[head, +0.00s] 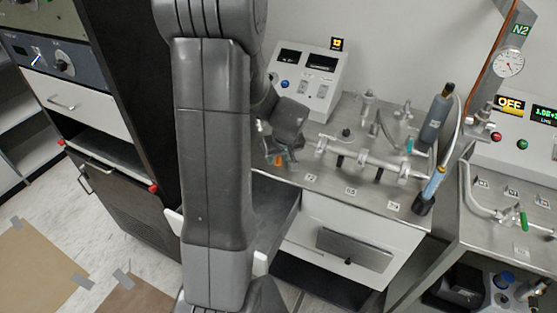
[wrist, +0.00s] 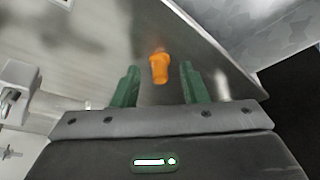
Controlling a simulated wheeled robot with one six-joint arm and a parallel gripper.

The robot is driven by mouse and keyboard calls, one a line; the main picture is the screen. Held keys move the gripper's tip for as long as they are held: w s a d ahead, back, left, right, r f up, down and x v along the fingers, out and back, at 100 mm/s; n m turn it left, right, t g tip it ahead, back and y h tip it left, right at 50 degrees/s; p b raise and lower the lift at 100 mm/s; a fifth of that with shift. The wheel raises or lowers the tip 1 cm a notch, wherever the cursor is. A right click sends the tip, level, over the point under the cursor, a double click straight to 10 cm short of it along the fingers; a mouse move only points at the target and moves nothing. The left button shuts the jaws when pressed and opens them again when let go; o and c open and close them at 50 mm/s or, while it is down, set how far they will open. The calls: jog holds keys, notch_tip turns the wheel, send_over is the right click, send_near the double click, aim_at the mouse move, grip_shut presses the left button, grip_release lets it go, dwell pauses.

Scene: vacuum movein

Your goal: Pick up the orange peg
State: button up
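The orange peg (wrist: 159,71) shows in the wrist view, with its wider end toward my gripper and a narrower, lighter tip pointing away. It is in front of a grey metal surface (wrist: 105,50). My gripper (wrist: 160,66) is open. Its two green fingers are on either side of the peg in the picture, with a visible gap on each side. I cannot tell how far the peg is in depth from the fingertips. In the head view, a small orange patch, likely the peg (head: 279,160), shows just below my wrist at the left part of the steel bench (head: 331,188).
A metal pipe manifold (head: 365,160) with valves stands on the bench to the right. A white control box (head: 308,80) is behind. A dark cylindrical tool with a blue section (head: 433,185) is at the bench's right end. A drawer (head: 352,245) is below.

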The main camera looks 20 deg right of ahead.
grip_shut()
